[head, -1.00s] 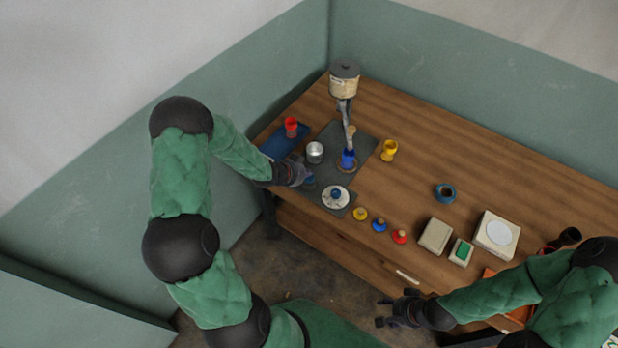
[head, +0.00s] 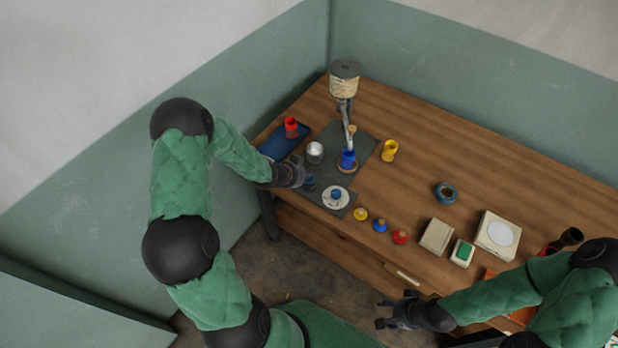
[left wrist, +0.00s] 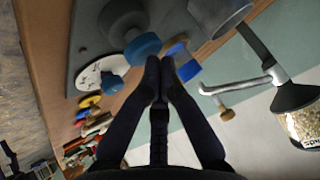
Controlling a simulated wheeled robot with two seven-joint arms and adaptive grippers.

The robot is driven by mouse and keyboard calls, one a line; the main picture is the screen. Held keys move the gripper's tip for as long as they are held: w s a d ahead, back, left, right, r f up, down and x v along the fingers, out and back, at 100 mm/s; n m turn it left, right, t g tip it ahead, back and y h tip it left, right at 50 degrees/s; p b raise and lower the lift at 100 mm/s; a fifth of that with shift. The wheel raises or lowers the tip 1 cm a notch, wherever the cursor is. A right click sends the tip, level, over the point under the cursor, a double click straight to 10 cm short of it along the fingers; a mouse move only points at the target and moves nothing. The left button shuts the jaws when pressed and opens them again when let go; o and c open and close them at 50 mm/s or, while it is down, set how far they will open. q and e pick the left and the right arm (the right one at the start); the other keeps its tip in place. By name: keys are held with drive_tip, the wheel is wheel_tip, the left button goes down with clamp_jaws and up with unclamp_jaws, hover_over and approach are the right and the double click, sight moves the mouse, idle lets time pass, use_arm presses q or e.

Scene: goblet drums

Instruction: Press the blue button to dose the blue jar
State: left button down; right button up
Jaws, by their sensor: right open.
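The blue jar (head: 348,159) stands on a round coaster under the dispenser (head: 344,82). My left gripper (head: 302,174) is above the dark mat, left of the jar. In the left wrist view its fingertips (left wrist: 159,63) are together with nothing seen between them. A blue round-topped button (left wrist: 143,48) on a grey stem is close beside the tips; I cannot tell if they touch. A second blue knob (left wrist: 112,83) sits on a white disc (head: 336,198), right of the gripper in the head view. My right gripper (head: 403,311) is open and empty off the table's front edge.
A silver cup (head: 315,152) stands near the left gripper. A red jar (head: 290,127) is on a blue tray (head: 281,145); a yellow jar (head: 390,150) is right of the mat. Yellow, blue and red knobbed pieces (head: 380,226) line the front edge. Pale boxes (head: 437,236) stand further right.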

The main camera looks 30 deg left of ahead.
use_arm(q)
drive_tip(key=shift+f+b, duration=0.6)
drive_tip(key=shift+f, duration=0.2)
idle(0.5)
drive_tip(key=shift+r, duration=0.2)
drive_tip(key=shift+r+p, duration=1.1)
drive_tip(key=shift+r, duration=0.15)
drive_tip(key=shift+r, duration=0.1)
wheel_tip(320, 180, up, 5)
drive_tip(key=p, duration=0.4)
idle(0.7)
